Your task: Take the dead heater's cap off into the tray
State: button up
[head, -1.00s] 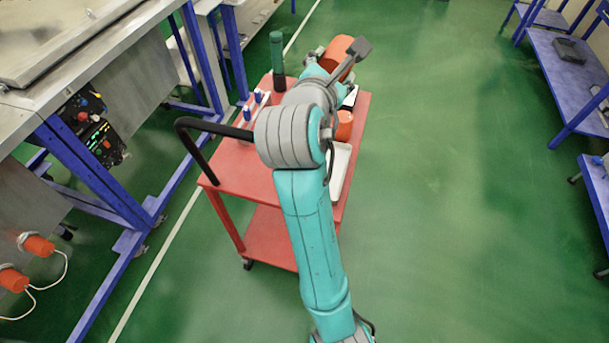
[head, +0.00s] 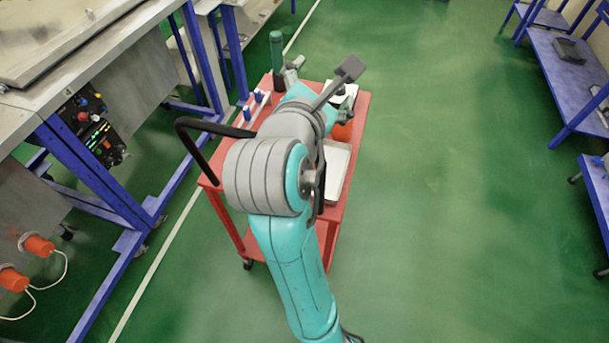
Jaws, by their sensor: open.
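Two orange heater caps (head: 38,245) (head: 13,279) with white cables are on the grey tank wall at lower left. I cannot tell from them which heater is dead. A white tray (head: 336,172) lies on the right part of the red cart, partly behind my arm. Another orange piece (head: 342,131) shows at the tray's far end, partly covered; I cannot tell whether it touches the tray. My arm hides much of the gripper.
A control panel (head: 95,130) sits under the left bench. Green floor is free at right; blue tables (head: 565,75) stand beyond.

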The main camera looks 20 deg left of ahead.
jog(key=v, duration=0.4)
jog(key=shift+s, duration=0.35)
jog(key=shift+d, duration=0.1)
jog(key=s+d+f+m+y, duration=0.1)
jog(key=s+d+f+m, duration=0.15)
jog(key=d+f, duration=0.45)
jog(key=s+d+f+m+y, duration=0.1)
jog(key=s+d+f+m, duration=0.2)
jog(key=f, duration=0.8)
jog(key=s+d+f+m, duration=0.1)
jog(key=d+f+m, duration=0.3)
jog(key=d+f, duration=0.3)
jog(key=s+d+f+m, duration=0.1)
jog(key=s+d+m, duration=0.2)
jog(key=s+m, duration=0.3)
jog(key=s+d+f+m+h, duration=0.1)
jog(key=s+d+f+m, duration=0.1)
jog(key=s+m, duration=0.5)
jog(key=s+d+f+m, duration=0.1)
jog(key=s+d+m, duration=0.4)
jog(key=s, duration=1)
jog(key=shift+s+f+m+g, duration=0.25)
jog(key=shift+f+m+g, duration=0.15)
jog(key=shift+m, duration=0.55)
